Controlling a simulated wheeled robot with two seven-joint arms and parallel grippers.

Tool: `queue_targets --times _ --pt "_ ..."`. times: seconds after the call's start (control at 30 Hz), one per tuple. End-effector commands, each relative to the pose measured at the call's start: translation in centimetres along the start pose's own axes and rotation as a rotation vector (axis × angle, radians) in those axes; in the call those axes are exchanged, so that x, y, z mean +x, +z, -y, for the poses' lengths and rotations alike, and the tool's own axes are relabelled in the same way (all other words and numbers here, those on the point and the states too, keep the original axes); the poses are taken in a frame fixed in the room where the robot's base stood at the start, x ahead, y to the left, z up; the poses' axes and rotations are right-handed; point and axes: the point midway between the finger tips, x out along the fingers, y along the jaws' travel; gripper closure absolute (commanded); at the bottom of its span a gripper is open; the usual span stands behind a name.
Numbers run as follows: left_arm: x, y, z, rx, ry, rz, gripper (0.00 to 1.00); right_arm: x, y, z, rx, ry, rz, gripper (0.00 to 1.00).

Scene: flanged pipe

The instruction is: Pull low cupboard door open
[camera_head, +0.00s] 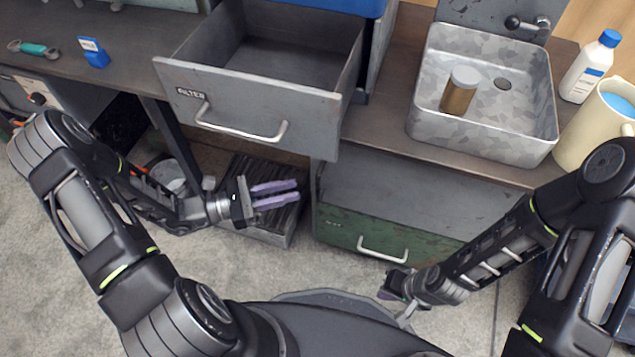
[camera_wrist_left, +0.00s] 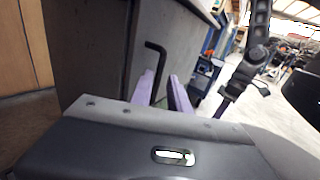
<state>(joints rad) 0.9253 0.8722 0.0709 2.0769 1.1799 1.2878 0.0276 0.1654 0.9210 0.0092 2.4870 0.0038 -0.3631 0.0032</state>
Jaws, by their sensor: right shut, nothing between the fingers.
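The low cupboard's green front (camera_head: 345,232) is below the right-hand counter and looks shut. Its pale bar handle (camera_head: 383,255) faces me. My right gripper (camera_head: 388,294) is shut and empty, just below and in front of this handle, apparently apart from it. In the left wrist view the purple fingers (camera_wrist_left: 163,92) stand apart before a grey cabinet face (camera_wrist_left: 95,45).
A grey drawer (camera_head: 245,110) labelled FILTER hangs open above my left gripper. The slatted crate (camera_head: 262,236) and a bucket (camera_head: 170,176) stand under the bench. A metal sink (camera_head: 483,140) holding a jar (camera_head: 459,92) sits on the counter. Carpet is clear before the cupboard.

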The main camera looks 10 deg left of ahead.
Motion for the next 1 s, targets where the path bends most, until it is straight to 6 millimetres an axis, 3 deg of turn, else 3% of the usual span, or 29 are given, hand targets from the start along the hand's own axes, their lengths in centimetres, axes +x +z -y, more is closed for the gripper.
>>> queue_targets --times 0.17,0.6,0.93,1.0 --pt "1.4 -0.1 0.1 0.0 -0.004 0.002 0.79 0.4 0.0 -0.2 0.001 0.001 -0.001 1.0" --pt "7.3 -0.1 0.1 0.0 -0.002 0.0 0.79 1.5 -0.4 -0.8 0.005 0.004 -0.01 1.0" --pt "7.8 0.0 0.1 0.0 -0.002 -0.001 0.79 1.5 -0.4 -0.8 0.005 0.004 -0.011 1.0" --pt "7.7 0.0 0.1 0.0 -0.002 -0.001 0.84 1.5 -0.4 -0.8 0.005 0.004 -0.011 1.0"
